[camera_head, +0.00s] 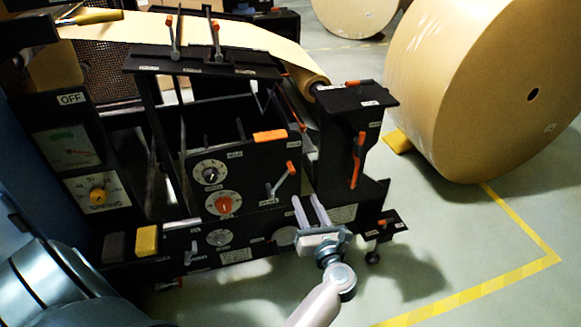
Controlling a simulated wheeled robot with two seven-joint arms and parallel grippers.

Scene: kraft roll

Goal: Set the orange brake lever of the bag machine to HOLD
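The black bag machine (332,185) stands in the middle of the view, with several levers, dials and small labels. A mostly orange lever (357,160) hangs nearly upright on its right-hand post. A pale lever with an orange tip (282,179) slants up to the right on the front panel. The label text is too small to read, so I cannot tell which lever is the brake or where HOLD is. My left gripper (307,203) is in front of the lower panel, below both levers. Its two fingers are apart, with nothing visible between them. My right gripper is not in view.
A large kraft roll (480,85) stands at the right. A small shelf with an orange-tipped lever (383,226) juts out right of my gripper. The floor at lower right is clear.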

